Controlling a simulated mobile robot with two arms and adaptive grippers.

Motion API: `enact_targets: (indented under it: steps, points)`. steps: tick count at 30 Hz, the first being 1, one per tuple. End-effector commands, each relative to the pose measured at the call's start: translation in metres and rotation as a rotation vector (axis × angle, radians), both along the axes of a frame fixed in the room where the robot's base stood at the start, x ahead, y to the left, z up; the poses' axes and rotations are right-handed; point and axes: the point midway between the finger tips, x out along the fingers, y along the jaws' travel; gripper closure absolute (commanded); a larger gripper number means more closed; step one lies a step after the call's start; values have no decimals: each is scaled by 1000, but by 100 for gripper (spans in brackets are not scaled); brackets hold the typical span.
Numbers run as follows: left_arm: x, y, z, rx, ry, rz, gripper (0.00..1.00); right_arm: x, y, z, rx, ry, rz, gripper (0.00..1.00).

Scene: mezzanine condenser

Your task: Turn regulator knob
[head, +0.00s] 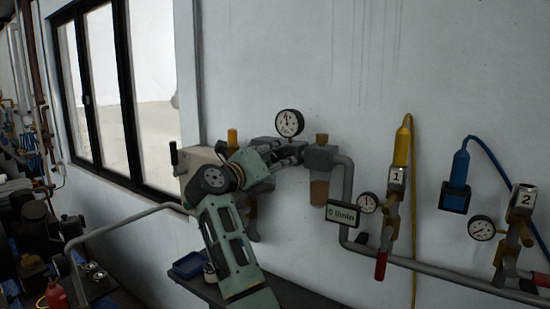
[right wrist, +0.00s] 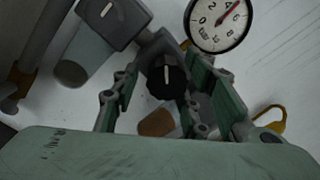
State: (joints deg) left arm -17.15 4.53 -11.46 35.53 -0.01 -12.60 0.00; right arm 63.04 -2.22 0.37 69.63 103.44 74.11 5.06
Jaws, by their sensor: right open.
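The black regulator knob (right wrist: 166,82) with a white pointer line shows in the right wrist view, on the underside or front of a grey regulator body (right wrist: 160,52). My right gripper (head: 287,153) is open; in the right wrist view its green fingers (right wrist: 164,88) stand on either side of the knob. I cannot tell whether they touch it. In the head view the gripper hides the knob, just below the round pressure gauge (head: 289,123). That gauge also shows in the right wrist view (right wrist: 219,22), its red needle pointing up and right. My left gripper is not in view.
A filter unit with a brown bowl (head: 319,192) hangs right of the gripper. A grey pipe (head: 348,185) and a small display (head: 343,213) sit beside it. A shelf with a blue tray (head: 188,265) lies below.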

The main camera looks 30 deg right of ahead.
Motion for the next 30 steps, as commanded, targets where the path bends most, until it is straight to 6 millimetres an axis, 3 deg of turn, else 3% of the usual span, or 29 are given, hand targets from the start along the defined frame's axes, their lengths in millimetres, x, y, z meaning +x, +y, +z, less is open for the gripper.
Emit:
enact_targets:
  steps: [5,18,30]
  points:
    - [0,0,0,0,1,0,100,0,0,-1,0,1,0,60]
    - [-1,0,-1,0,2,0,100,1,1,-2,1,3,1,97]
    - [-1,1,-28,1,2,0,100,2,2,-4,76,-172,4,98]
